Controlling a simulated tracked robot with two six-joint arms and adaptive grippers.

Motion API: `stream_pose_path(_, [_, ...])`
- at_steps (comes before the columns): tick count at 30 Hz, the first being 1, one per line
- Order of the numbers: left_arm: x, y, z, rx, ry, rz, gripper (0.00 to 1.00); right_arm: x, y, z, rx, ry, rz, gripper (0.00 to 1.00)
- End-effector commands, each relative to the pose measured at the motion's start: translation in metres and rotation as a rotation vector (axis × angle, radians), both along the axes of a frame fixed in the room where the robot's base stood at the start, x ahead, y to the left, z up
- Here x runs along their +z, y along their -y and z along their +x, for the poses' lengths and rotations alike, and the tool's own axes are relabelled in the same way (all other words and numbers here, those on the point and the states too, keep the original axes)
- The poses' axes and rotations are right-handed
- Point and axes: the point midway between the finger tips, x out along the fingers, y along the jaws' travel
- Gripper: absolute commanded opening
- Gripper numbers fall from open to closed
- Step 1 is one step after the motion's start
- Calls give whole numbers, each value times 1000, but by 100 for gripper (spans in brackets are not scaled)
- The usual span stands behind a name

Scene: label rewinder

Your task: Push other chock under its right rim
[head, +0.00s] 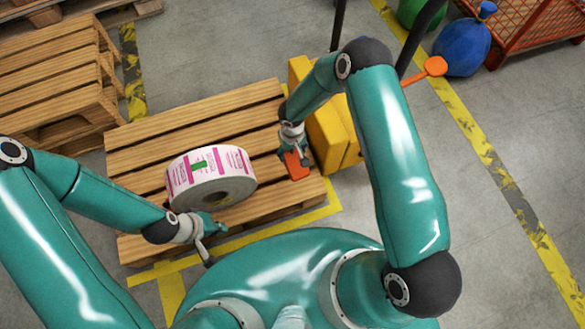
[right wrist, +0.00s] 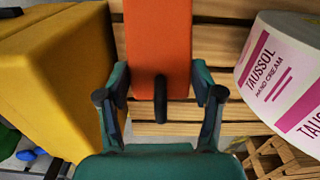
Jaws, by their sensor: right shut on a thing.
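A wide white label roll (head: 212,180) with pink print lies on the wooden pallet; its printed side also shows at the right of the right wrist view (right wrist: 282,75). My right gripper (head: 293,153) is shut on an orange chock (head: 297,165), right of the roll with a gap of bare slats between them. In the right wrist view the chock (right wrist: 158,45) lies between the two fingers, with a dark peg in front of it. My left gripper (head: 212,232) is at the roll's near lower edge; its finger opening is unclear.
The pallet (head: 245,105) has bare slats behind the roll. A yellow block (head: 330,130) stands close beyond the right gripper. Stacked pallets (head: 50,75) are at the left. A blue bag (head: 462,45) and a red crate (head: 525,25) are at the upper right.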

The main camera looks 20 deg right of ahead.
Motion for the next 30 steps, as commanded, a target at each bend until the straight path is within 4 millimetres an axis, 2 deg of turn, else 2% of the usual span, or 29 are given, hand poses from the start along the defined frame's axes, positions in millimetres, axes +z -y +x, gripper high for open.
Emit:
stream_pose_path(1, [-6, 0, 0, 0, 0, 0, 0, -19, 0, -1, -1, -3, 0, 16])
stream_pose_path(3, [-10, 0, 0, 0, 0, 0, 0, -37, 0, -1, 0, -2, 0, 16])
stream_pose_path(9, [-18, 0, 0, 0, 0, 0, 0, -77, 0, 0, 0, 0, 0, 16])
stream_pose_path(17, [-21, 0, 0, 0, 0, 0, 0, -95, 0, 0, 1, 1, 0, 16])
stream_pose_path(24, [-32, 0, 0, 0, 0, 0, 0, -126, 0, 0, -1, 0, 0, 16])
stream_pose_path(30, [-31, 0, 0, 0, 0, 0, 0, -126, 1, 1, -1, 2, -1, 16])
